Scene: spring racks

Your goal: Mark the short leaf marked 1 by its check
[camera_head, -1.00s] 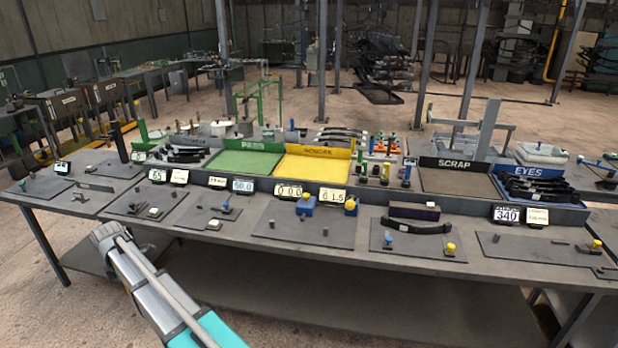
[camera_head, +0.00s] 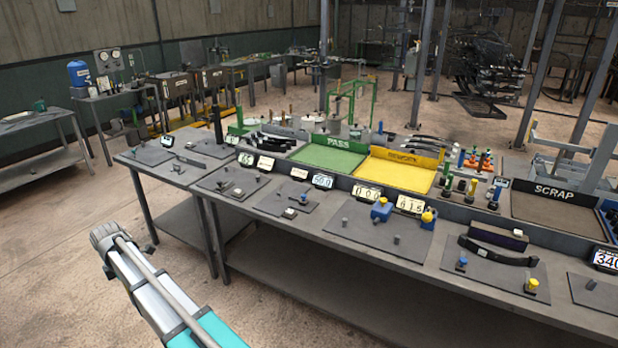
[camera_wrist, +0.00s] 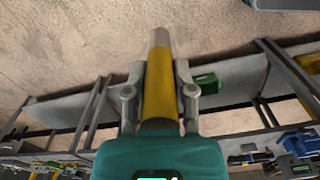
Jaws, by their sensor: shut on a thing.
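My gripper (camera_wrist: 158,95) is shut on a yellow rod-like tool (camera_wrist: 159,75) with a pale grey tip, in the wrist view. The tool points away from the wrist, over the floor, and touches nothing. One dark curved leaf (camera_head: 497,257) lies on a grey check plate (camera_head: 505,283) at the right of the bench in the head view. Several dark leaves (camera_head: 268,142) lie in a rack left of the green PASS tray, and more (camera_head: 415,143) behind the yellow tray. I cannot read a number on any leaf.
The long bench holds a green PASS tray (camera_head: 322,159), a yellow tray (camera_head: 400,174) and a SCRAP tray (camera_head: 556,214). Several plates with small displays line its front. A yellow knob (camera_head: 531,285) stands near the lone leaf. Floor (camera_head: 60,270) is clear at the left.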

